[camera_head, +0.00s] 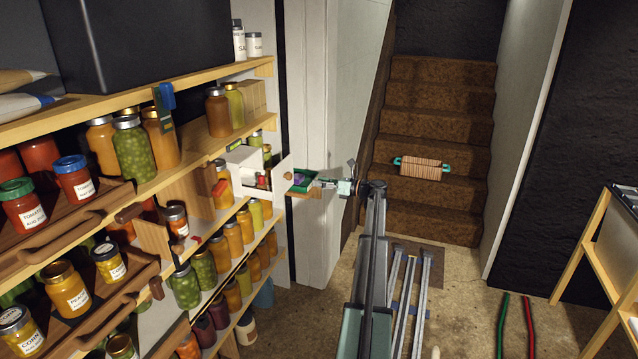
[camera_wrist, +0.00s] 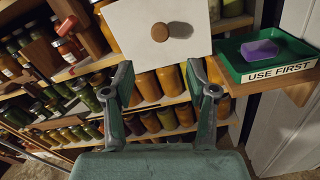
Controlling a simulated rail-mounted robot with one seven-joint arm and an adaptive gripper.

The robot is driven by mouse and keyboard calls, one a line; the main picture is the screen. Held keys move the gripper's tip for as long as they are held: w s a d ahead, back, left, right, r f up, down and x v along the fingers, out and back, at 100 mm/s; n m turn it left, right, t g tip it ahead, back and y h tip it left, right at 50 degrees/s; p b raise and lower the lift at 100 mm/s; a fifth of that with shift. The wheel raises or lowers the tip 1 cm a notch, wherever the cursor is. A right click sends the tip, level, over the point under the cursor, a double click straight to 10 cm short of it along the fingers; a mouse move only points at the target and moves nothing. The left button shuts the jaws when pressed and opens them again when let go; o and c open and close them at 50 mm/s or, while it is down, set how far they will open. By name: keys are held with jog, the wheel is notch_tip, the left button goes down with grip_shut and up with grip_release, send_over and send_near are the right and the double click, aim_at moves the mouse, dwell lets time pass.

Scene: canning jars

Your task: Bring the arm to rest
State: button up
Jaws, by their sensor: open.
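My gripper (camera_head: 328,184) is at the end of my arm, which reaches forward to the right end of the jar shelves. In the wrist view my gripper (camera_wrist: 160,78) has its two fingers spread apart with nothing between them. I cannot tell the exact gap from the fingers to the knob.
A green tray (camera_wrist: 237,68) marked "USE FIRST" holds a purple block (camera_wrist: 260,50) close to the right of my gripper. Shelves of jars (camera_head: 133,150) fill the left.

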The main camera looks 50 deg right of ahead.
jog(key=s+a+f+n+g+h, duration=0.1)
jog(key=s+a+f+n+g, duration=0.15)
jog(key=a+f+n, duration=0.6)
jog(key=s+a+f+n+g, duration=0.1)
jog(key=a+f+n+g, duration=0.3)
jog(key=f, duration=0.7)
jog(key=s+a+f+n+g, duration=0.35)
jog(key=a+f, duration=0.65)
jog(key=a, duration=0.4)
jog(key=s+a+f+n+g, duration=0.3)
jog(key=s+a+f+n, duration=0.15)
jog(key=a+f, duration=0.7)
jog(key=s+a+f+n+g+h, duration=0.1)
jog(key=s+a+f+n+g, duration=0.2)
jog(key=s+a, duration=0.5)
jog(key=s+a+f+n+g, duration=0.2)
jog(key=s+a+f+n, duration=0.2)
jog(key=a, duration=0.7)
jog(key=s+a+f+n+g+h, duration=0.1)
jog(key=s+a+n+g+h, duration=0.1)
jog(key=s+a, duration=0.6)
jog(key=s+a+f+n+g+h, duration=0.1)
jog(key=s+a+n+g, duration=0.2)
jog(key=s, duration=1.1)
jog(key=a+n, duration=0.2)
jog(key=a, duration=0.3)
jog(key=shift+f+n+g+h, duration=0.3)
jog(key=shift+n+g+h, duration=0.05)
jog(key=shift+g+h, duration=0.05)
